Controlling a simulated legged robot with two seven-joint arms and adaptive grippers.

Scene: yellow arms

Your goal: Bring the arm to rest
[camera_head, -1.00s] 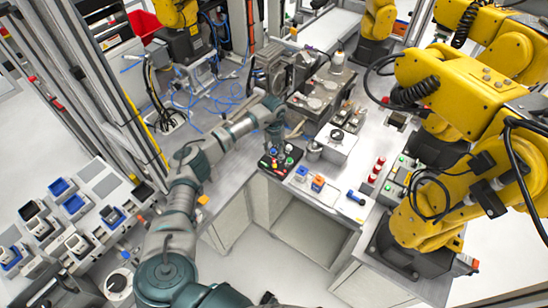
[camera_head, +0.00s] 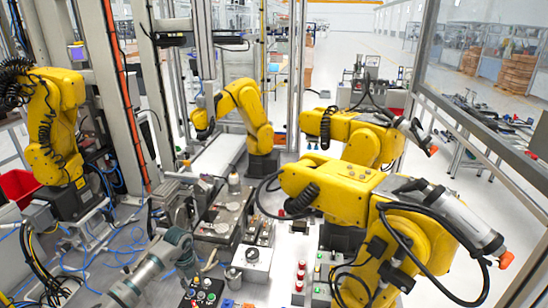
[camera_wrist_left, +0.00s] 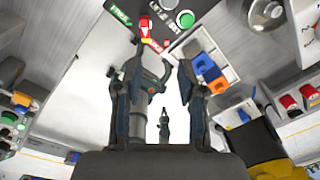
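My left arm (camera_head: 143,277) comes in from the lower left in the head view. Its left gripper (camera_head: 194,268) is over the bench, just above and behind a black button panel (camera_head: 205,291). In the left wrist view the two dark fingers of the left gripper (camera_wrist_left: 160,72) stand apart with nothing held between them. The button panel (camera_wrist_left: 176,20), with green, white and red buttons, lies past the fingertips there. A dark grey jointed shape (camera_wrist_left: 139,115) shows through the gap, farther off; I cannot tell what it is. My right gripper does not show clearly in either view.
Yellow robot arms stand at right (camera_head: 345,195), left (camera_head: 52,120) and back (camera_head: 245,110). A metal fixture (camera_head: 225,215) and a grey box (camera_head: 252,262) are near my left gripper. Red-topped parts (camera_head: 300,272) stand to the right. Blue cables (camera_head: 115,245) lie on the left.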

